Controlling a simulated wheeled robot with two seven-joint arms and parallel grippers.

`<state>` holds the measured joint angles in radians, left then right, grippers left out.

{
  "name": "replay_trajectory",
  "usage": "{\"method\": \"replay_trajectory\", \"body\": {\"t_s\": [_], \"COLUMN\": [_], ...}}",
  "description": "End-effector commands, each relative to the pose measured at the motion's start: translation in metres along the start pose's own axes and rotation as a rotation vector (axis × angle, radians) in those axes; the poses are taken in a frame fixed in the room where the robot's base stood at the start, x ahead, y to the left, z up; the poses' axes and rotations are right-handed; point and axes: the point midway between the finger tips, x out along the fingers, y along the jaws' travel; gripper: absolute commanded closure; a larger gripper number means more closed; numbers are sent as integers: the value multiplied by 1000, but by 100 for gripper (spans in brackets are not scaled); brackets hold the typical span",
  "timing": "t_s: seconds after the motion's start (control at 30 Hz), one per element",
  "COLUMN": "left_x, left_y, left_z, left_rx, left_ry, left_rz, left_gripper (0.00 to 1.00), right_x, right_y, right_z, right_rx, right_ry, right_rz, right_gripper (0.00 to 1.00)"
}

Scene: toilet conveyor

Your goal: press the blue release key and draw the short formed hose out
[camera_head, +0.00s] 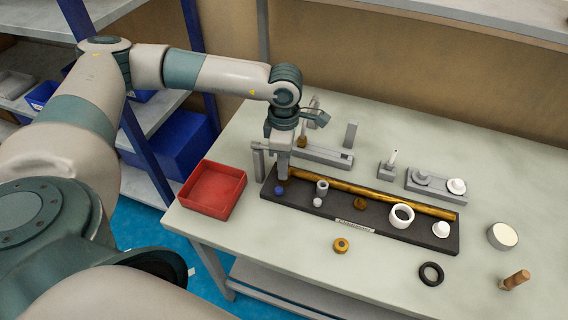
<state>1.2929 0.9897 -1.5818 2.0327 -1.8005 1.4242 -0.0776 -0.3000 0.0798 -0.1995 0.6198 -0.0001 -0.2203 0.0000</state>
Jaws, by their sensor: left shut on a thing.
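My left gripper (284,172) points straight down at the left end of the long dark tray (305,212). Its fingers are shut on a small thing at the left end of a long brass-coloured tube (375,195). The fingers hide most of that thing, so I cannot tell if it is the short formed hose. A small blue part (279,190), perhaps the release key, shows just below the fingertips. Whether they touch it I cannot tell. My right gripper is not in view.
A red bin (213,189) stands left of the tray. A grey post (258,162) is close beside my left gripper. The tray also holds a white ring (401,215) and small fittings. Loose parts, including a black ring (431,274), lie in front. Grey fixtures stand behind.

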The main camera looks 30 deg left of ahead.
Motion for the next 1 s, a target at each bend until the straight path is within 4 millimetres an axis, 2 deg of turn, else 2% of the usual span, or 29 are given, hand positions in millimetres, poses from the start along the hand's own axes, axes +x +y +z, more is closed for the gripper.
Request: {"method": "replay_trajectory", "body": {"t_s": [1.0], "left_x": [-10], "left_y": [0], "left_z": [-1], "left_rx": [0], "left_ry": [0], "left_rz": [0], "left_gripper": [100], "right_x": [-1], "right_y": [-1], "right_z": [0], "right_rx": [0], "right_ry": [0], "right_rz": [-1], "right_gripper": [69]}}
